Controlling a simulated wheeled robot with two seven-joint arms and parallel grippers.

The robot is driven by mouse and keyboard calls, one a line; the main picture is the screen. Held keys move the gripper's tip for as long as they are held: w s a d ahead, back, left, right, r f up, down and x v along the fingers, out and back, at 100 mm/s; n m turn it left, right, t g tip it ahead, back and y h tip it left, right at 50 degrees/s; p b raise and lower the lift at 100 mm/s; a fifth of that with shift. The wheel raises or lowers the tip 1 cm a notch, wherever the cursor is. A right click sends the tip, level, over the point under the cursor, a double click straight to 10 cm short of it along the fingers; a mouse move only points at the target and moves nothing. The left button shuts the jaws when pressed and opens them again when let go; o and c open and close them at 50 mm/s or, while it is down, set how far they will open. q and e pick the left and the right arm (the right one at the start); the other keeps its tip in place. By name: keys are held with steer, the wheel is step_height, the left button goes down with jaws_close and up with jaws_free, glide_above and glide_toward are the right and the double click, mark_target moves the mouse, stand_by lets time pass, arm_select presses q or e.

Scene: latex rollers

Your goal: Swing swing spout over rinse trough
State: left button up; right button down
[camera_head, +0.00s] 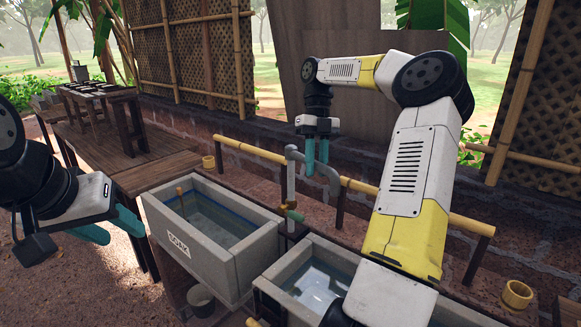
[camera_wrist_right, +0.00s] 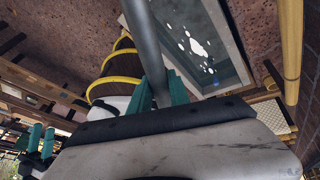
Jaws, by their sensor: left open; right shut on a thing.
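The grey swing spout (camera_head: 322,170) rises from a post with a brass fitting between two troughs, in the head view. Its arm reaches right and its end bends down near the bamboo rail. My right gripper (camera_head: 317,158) is shut on the spout arm from above. In the right wrist view the grey pipe (camera_wrist_right: 148,50) runs between its teal fingers (camera_wrist_right: 160,92). The trough on the right (camera_head: 268,287), holding water, stands in front of the spout; my right arm hides part of it. Whether the outlet is above its water I cannot tell. My left gripper (camera_head: 112,230) is open and empty at left.
The trough marked SOAK (camera_head: 213,260) stands left of the spout post. A bamboo rail (camera_head: 258,152) and a low brick wall run behind. A wooden table (camera_head: 145,175) stands at back left. A bamboo cup (camera_head: 516,295) is at lower right.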

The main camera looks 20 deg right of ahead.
steer(key=shift+w+d+n, duration=0.1)
steer(key=shift+d+n, duration=0.3)
steer(key=shift+d, duration=0.05)
steer(key=c, duration=1.2)
jaws_free()
steer(key=shift+c, duration=0.2)
steer(key=shift+r, duration=0.35)
step_height(320, 180, up, 3)
steer(key=s+a, duration=0.3)
steer(key=s, duration=0.4)
steer(key=s+a+r, duration=0.1)
steer(key=s+a, duration=0.3)
steer(key=s, duration=0.3)
steer(key=shift+a, duration=0.3)
steer(key=shift+r, duration=0.1)
